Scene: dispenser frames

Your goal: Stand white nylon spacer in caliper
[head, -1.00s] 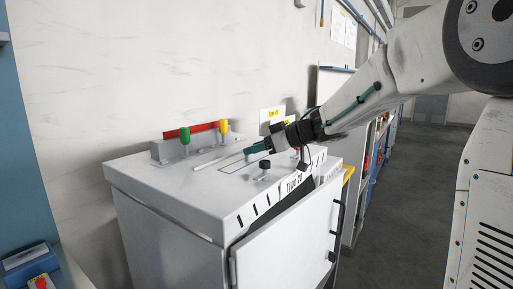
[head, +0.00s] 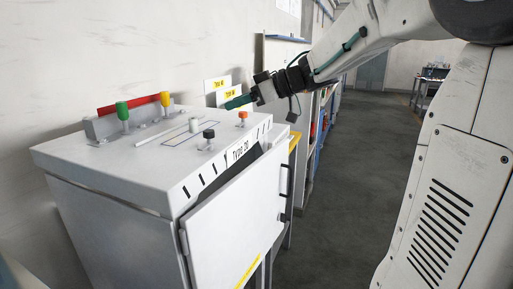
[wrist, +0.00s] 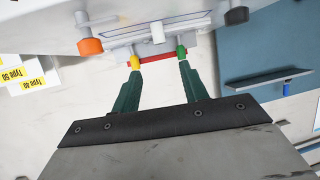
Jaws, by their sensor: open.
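A short white cylinder, which looks like the nylon spacer (head: 194,125), stands upright on the cabinet top, at a dark rectangular outline (head: 180,141). The spacer also shows in the wrist view (wrist: 157,32). A thin pale bar (head: 155,130) lies beside the outline; it may be part of the caliper, but I cannot tell, nor whether the spacer is in it. My gripper (head: 228,104) is raised above and to the right of the spacer, apart from it. In the wrist view its green fingers (wrist: 158,62) are spread with nothing between them.
A red bar (head: 140,103) runs along the back. The cabinet door (head: 235,215) hangs ajar. Floor is clear at right.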

